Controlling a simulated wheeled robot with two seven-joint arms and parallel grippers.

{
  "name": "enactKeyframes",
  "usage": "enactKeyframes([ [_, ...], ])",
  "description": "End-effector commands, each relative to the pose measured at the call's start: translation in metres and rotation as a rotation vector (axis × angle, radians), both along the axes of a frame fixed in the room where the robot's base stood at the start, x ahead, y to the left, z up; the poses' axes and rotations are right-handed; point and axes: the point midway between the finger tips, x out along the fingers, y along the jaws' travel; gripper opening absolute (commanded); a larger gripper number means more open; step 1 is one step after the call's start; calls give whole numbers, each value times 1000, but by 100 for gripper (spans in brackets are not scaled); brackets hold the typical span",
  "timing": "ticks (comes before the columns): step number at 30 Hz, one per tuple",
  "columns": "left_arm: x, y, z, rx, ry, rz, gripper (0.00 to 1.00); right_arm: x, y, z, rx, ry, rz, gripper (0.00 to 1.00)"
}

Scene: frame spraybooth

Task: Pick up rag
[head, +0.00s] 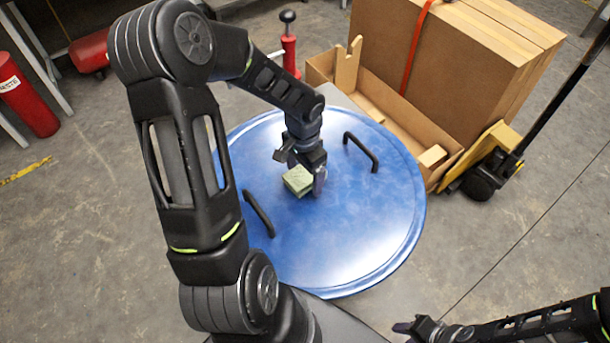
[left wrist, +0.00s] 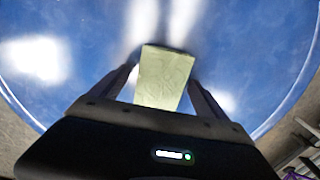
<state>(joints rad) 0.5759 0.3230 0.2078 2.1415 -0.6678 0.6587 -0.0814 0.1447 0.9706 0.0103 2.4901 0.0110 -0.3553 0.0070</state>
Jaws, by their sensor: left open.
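The rag (head: 297,181) is a pale green folded block lying on the round blue lid. My left gripper (head: 304,174) reaches down from above and is open at the rag. In the left wrist view the rag (left wrist: 164,76) shows between the two fingers of the left gripper (left wrist: 163,84), with a finger on each side. I cannot tell whether either finger touches it. My right gripper (head: 412,328) is at the bottom right of the head view, well away from the rag, and its jaw opening is too unclear to tell.
The blue lid (head: 370,235) has two black handles, one to the left (head: 258,213) and one to the right (head: 361,151) of the rag. Behind it are an open cardboard tray (head: 400,131), a large cardboard box (head: 450,65) and a yellow pallet jack (head: 490,150). The lid's front right is clear.

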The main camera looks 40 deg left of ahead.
Motion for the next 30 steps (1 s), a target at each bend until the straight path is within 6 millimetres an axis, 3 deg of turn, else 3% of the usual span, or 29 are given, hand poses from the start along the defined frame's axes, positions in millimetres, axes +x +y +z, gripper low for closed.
enactKeyframes([
  [10, 0, 0, 0, 0, 0, -1, 84, 0, 0, 0, 0, 0, 0, 36],
  [30, 0, 0, 0, 0, 0, -1, 29, 0, 0, 0, 0, 0, 0, 36],
])
